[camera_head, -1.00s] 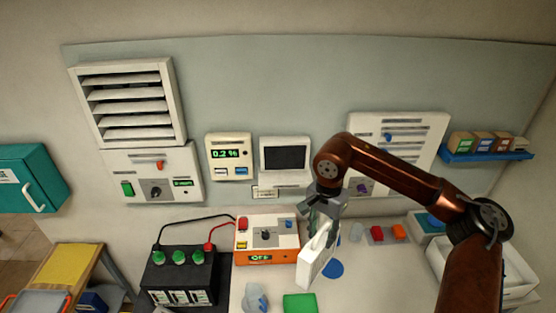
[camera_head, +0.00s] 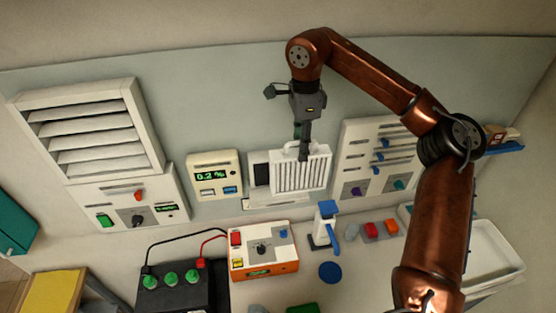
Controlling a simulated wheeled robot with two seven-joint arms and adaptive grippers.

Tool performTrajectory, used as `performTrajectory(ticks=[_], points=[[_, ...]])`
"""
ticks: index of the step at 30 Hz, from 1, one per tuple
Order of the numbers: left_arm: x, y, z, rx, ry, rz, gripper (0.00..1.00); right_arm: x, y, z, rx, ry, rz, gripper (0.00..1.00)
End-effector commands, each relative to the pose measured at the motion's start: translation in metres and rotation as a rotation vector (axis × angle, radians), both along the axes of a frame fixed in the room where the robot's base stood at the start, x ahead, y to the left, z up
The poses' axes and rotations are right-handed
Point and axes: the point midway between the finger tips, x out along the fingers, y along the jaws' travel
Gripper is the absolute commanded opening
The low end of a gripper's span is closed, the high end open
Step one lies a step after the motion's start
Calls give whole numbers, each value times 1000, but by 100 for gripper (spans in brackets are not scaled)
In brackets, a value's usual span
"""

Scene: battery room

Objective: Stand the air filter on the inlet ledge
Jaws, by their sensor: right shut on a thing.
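The air filter (camera_head: 288,178) is a white framed panel with upright pleats and a handle on top. My right gripper (camera_head: 303,152) is shut on its handle from above and holds it upright, pleated face toward me. The filter overlaps the white wall unit with a dark opening (camera_head: 260,174), hiding its right part. The white inlet ledge (camera_head: 258,203) juts out under that opening. The filter's lower edge is close to the ledge height; I cannot tell whether they touch. My left gripper is not in view.
A louvred vent (camera_head: 95,130) and a meter (camera_head: 212,175) are to the left. A white switch panel (camera_head: 363,150) is close on the right. Below are an orange-sided charger (camera_head: 263,250), a black battery (camera_head: 175,290) and a blue-topped white bottle (camera_head: 325,225).

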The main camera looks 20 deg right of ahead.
Motion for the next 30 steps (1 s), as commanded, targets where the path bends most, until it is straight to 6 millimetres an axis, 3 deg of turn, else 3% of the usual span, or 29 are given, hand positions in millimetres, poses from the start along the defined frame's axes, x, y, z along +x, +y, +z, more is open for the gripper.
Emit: performTrajectory(ticks=[5,12,17,24,30], points=[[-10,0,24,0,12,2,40,40,13,-16,-1,3,2,0],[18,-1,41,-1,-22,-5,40,69,21,-55,0,0,4,0],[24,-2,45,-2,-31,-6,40,77,24,-66,1,-1,5,0],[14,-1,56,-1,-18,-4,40,83,25,-96,-1,0,5,0],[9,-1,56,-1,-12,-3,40,83,26,-105,0,-3,5,0]])
